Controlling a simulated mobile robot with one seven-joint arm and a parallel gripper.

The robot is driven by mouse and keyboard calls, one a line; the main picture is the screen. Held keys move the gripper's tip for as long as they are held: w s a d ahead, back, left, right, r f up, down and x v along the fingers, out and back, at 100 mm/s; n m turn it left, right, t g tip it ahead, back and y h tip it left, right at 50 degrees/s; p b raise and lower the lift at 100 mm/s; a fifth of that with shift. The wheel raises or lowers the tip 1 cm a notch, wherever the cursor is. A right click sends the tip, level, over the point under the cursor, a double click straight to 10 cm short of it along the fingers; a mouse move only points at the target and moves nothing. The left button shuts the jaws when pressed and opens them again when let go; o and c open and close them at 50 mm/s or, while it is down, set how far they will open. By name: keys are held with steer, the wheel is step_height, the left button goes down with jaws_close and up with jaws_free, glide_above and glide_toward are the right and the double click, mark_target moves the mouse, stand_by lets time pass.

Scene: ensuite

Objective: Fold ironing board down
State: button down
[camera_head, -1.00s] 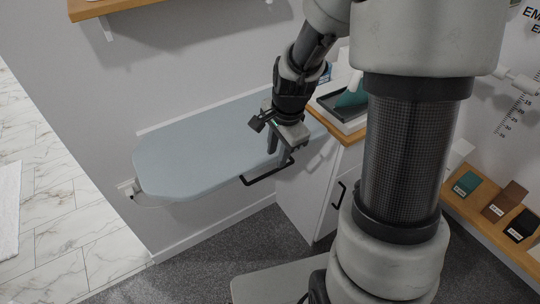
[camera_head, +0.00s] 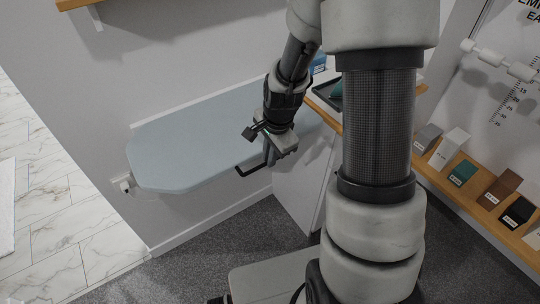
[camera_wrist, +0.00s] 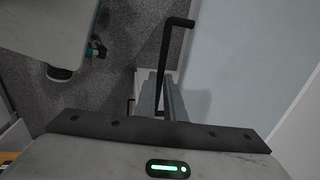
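The ironing board (camera_head: 190,145) is light blue-grey and sticks out roughly level beside the wall, left of centre in the head view. It fills the right side of the wrist view (camera_wrist: 240,50). A black bar handle (camera_head: 252,171) runs along its front edge; it also shows in the wrist view (camera_wrist: 166,55). My gripper (camera_head: 270,155) is at the right part of this handle. In the wrist view its two grey fingers (camera_wrist: 161,98) stand close on either side of the bar and appear closed on it. The exact contact is partly hidden.
A white cabinet with a wooden top (camera_head: 330,118) stands right behind my gripper, with a dark tray (camera_head: 328,95) on it. A wooden shelf (camera_head: 455,195) with small boxes is at the right. Grey carpet (camera_head: 190,265) is clear below the board.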

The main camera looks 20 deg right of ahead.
step_height(320, 180, up, 11)
steer(key=w+p, duration=0.2)
steer(key=p, duration=0.6)
steer(key=shift+w+a+g, duration=0.2)
steer(key=shift+a+g, duration=0.2)
steer(key=c, duration=1.8)
jaws_free()
steer(key=shift+w+f, duration=0.1)
steer(key=shift+c, duration=0.2)
step_height(320, 180, up, 17)
steer(key=s, duration=0.2)
steer(key=shift+d+r, duration=0.2)
steer(key=shift+d, duration=0.05)
